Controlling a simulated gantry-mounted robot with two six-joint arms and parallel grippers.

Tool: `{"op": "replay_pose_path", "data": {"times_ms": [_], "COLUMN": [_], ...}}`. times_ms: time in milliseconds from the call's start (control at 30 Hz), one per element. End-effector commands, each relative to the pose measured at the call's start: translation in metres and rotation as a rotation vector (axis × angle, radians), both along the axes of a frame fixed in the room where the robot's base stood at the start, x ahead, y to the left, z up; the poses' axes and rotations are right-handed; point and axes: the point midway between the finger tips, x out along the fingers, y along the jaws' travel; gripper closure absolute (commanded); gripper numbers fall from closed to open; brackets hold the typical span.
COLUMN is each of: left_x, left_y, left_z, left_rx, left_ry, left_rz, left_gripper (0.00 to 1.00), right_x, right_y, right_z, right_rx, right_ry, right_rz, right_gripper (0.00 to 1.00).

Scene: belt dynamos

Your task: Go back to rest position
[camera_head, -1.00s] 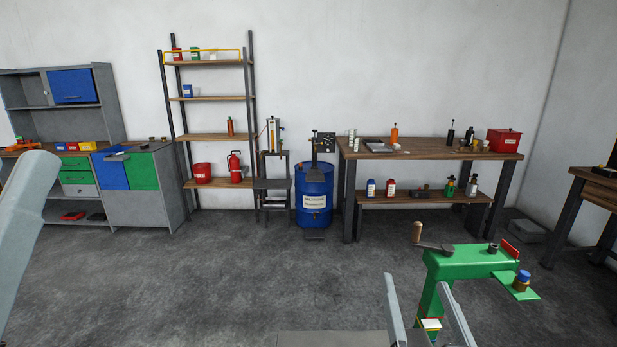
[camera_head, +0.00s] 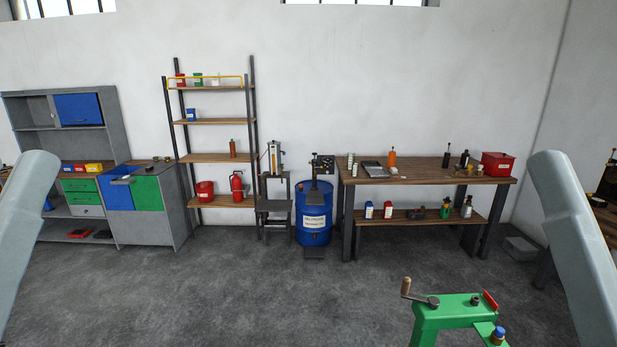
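Two pale grey arm links of mine show, one at the left edge and one at the right edge of the head view. Neither gripper is in view. A green belt dynamo stand (camera_head: 447,313) with a wooden-handled crank (camera_head: 418,295) rises from the bottom right. A red piece (camera_head: 490,300) and a small blue-topped part (camera_head: 498,335) sit at its right end. Its lower part is cut off by the frame.
A wooden workbench (camera_head: 434,168) with bottles and a red box (camera_head: 497,164) stands against the back wall. Left of it are a blue barrel (camera_head: 314,211), a shelf rack (camera_head: 218,157) and a grey cabinet (camera_head: 179,212). The grey floor (camera_head: 230,295) between is clear.

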Motion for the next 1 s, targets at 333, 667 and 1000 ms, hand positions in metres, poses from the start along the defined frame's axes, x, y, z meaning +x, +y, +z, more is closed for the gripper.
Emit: {"op": "replay_pose_path", "data": {"times_ms": [333, 667, 1000], "left_x": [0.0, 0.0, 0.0], "left_y": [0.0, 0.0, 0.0], "left_z": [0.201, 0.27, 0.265], "left_rx": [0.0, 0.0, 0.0], "left_ry": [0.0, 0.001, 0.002], "left_rz": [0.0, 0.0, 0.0], "left_gripper": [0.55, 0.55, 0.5], "right_x": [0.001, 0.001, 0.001], "right_y": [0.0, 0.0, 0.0], "right_z": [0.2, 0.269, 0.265], "right_rx": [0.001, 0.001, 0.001], "right_ry": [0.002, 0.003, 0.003], "right_rz": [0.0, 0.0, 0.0], "right_gripper": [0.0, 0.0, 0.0]}}
